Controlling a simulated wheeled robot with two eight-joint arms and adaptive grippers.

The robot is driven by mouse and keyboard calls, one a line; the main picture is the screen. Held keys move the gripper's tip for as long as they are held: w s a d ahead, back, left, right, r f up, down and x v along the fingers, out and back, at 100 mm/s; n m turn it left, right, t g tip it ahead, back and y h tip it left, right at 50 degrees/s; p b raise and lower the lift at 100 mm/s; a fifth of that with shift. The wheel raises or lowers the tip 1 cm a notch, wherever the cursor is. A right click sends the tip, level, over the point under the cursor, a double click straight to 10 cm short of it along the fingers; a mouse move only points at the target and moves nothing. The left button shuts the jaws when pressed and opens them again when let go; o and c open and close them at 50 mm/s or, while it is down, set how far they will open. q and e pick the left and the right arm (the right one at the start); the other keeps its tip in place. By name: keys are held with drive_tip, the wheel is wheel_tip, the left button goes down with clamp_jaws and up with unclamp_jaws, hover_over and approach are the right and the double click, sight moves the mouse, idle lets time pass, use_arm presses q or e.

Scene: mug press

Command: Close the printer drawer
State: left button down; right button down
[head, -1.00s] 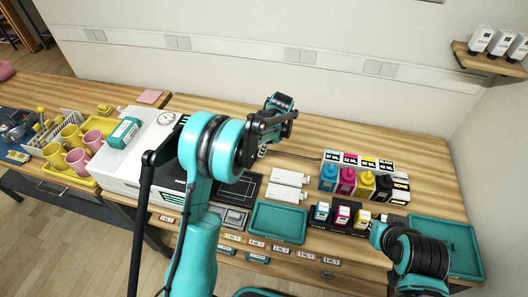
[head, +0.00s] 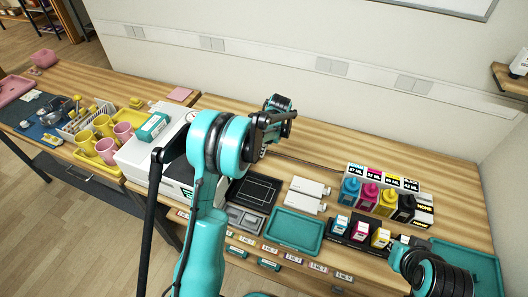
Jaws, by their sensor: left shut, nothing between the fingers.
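The white printer (head: 135,161) stands on the wooden table left of centre, with a teal-and-white box (head: 154,127) on its top. My left arm crosses in front of its right part, so I cannot tell how far its drawer is out. My left gripper (head: 278,105) is above the table, behind and right of the printer, apart from it. It is small and dark in the view, shut and empty. My right arm shows at the lower right, but its gripper is not in view.
A black flat panel (head: 254,190) and a teal tray (head: 296,231) lie right of the printer. Ink bottles (head: 368,195) stand further right. Pink and yellow mugs (head: 123,131) stand in a yellow tray at left. The table behind my left gripper is mostly clear.

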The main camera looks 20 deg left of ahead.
use_arm(q)
drive_tip(key=shift+d, duration=0.3)
drive_tip(key=d, duration=0.3)
drive_tip(key=shift+w+d, duration=0.1)
drive_tip(key=shift+d, duration=0.15)
drive_tip(key=p+v, duration=0.2)
drive_tip(key=v, duration=0.8)
drive_tip(key=shift+p, duration=0.35)
